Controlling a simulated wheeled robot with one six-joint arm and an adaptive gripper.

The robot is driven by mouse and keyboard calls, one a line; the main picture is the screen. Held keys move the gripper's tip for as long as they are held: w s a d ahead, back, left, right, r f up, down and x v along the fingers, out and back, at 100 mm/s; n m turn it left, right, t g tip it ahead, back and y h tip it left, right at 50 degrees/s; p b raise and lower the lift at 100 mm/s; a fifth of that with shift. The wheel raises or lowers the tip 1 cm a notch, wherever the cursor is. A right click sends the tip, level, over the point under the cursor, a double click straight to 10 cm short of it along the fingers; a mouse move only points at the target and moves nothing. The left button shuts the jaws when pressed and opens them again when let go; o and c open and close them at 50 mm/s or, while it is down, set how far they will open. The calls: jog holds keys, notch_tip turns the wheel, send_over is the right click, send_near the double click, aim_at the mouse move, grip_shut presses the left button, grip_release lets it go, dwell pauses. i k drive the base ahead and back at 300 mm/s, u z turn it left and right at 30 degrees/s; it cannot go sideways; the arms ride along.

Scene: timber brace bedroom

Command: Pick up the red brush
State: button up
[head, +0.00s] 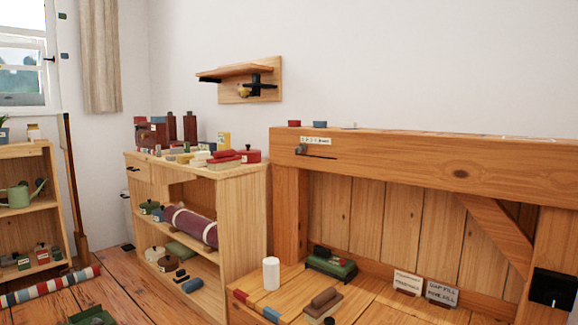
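I cannot make out for certain which thing is the red brush. A long, low red object (224,159) lies on top of the wooden cabinet (240,174), near its front right corner; it may be the brush. A rounder red object (251,156) sits just to its right. A small red block (294,123) rests on the top of the timber beam (400,158). My gripper is not in view.
Yellow, cream and dark objects crowd the cabinet top. A rolled purple cloth (190,224) and pots fill its shelves. A white cylinder (271,273) and a green-and-black object (330,264) stand on the low wooden platform. A striped roll (48,287) lies on the floor at left.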

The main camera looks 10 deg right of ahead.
aim_at(223, 160)
jog(key=z, duration=0.45)
jog(key=k, duration=0.2)
jog(key=u, duration=1.6)
jog(key=i, duration=1.6)
jog(key=z, duration=0.9)
jog(key=i, duration=0.55)
jog(key=z, duration=0.65)
